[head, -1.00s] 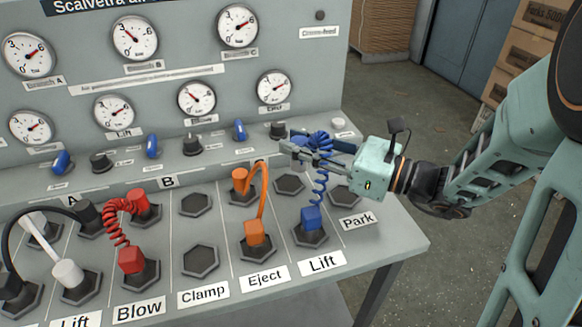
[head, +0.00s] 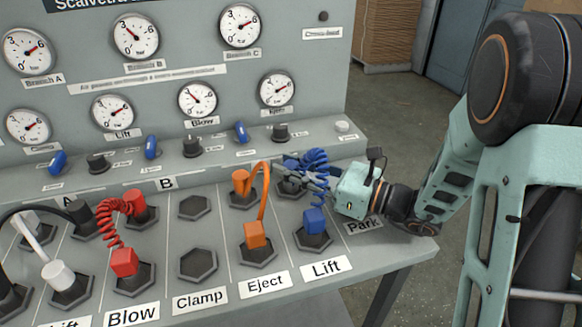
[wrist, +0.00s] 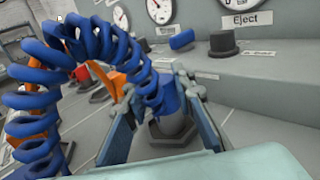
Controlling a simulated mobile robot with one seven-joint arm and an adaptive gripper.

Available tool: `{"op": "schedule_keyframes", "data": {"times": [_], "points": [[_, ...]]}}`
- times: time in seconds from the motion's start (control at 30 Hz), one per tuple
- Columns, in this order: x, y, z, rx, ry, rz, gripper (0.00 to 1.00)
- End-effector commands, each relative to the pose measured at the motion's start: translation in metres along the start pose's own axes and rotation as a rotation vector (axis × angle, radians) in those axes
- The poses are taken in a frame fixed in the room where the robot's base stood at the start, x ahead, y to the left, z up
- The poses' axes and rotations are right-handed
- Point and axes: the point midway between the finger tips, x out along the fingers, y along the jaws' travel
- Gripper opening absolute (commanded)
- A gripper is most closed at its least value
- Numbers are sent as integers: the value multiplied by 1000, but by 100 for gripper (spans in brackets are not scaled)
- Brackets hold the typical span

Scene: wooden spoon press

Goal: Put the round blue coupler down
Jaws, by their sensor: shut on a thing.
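My gripper (head: 300,180) is shut on the round blue coupler (wrist: 168,98), low over the upper socket of the right-hand Lift column. In the wrist view the coupler is between my fingers, just above a grey round body (wrist: 168,132). I cannot tell whether it is seated there. In the head view my fingers and the hose mostly hide the coupler and that socket. A blue coiled hose (head: 314,164) loops from it to the square blue plug (head: 314,219) in the lower Lift socket.
The orange hose (head: 264,190) in the Eject column stands close to the left of my gripper. The Clamp sockets (head: 198,264) are empty. Knobs (head: 280,133) and gauges line the panel behind. The Park label (head: 363,226) lies below my gripper.

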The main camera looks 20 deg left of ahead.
Motion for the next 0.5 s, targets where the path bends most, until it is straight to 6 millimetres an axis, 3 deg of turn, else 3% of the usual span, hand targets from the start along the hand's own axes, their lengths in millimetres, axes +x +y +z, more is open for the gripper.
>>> {"op": "schedule_keyframes", "data": {"times": [0.47, 0.5], "points": [[-1, 1, -18, 7, 9, -1, 0], [-1, 1, -18, 8, 11, -1, 27]]}}
